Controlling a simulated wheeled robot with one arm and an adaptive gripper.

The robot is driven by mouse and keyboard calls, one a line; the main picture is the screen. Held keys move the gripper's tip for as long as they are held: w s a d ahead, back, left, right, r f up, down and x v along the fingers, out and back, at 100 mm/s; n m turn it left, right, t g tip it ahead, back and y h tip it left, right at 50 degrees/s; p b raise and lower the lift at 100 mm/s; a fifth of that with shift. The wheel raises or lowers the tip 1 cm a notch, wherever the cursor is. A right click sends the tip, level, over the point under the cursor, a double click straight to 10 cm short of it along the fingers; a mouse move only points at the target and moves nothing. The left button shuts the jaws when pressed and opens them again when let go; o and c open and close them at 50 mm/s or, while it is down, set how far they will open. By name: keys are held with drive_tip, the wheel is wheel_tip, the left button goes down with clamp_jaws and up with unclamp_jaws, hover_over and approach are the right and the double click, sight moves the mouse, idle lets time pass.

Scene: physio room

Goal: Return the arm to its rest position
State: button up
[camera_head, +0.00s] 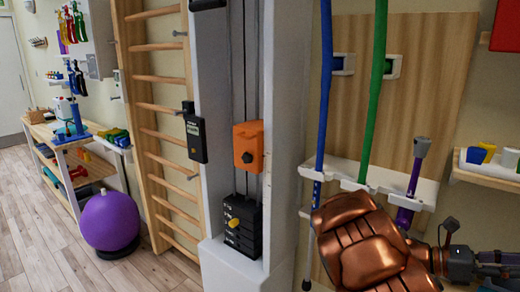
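My arm shows at the lower right, with a copper-coloured, ribbed link in front of the wall rack. Dark jointed parts continue from it to the right edge; they look like my gripper (492,262). They are partly cut off by the frame, and I cannot make out whether the fingers are open or shut. I see no object held in the visible part.
A white rack (343,181) with blue (323,90) and green (375,90) straps and a purple-handled pole (412,180) is close behind my arm. A shelf (487,173) with small coloured items is above the dark parts. A weight machine (222,190) stands left; floor (60,265) is clear farther left, near a purple ball (108,221).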

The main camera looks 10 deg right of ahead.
drive_tip(key=s+a+f+m+t+y+p, duration=0.1)
drive_tip(key=s+a+m+t+y+p, duration=0.1)
drive_tip(key=s+a+m+y, duration=0.4)
drive_tip(key=s+a+m+t+y+p, duration=0.2)
drive_tip(key=s+a+p, duration=0.1)
drive_tip(key=a, duration=0.4)
drive_tip(key=a+m+t+y+p, duration=0.3)
drive_tip(key=a+t+y, duration=0.5)
drive_tip(key=a, duration=1.8)
drive_tip(key=shift+f+p, duration=0.45)
drive_tip(key=shift+p, duration=0.45)
drive_tip(key=shift+w+d, duration=0.1)
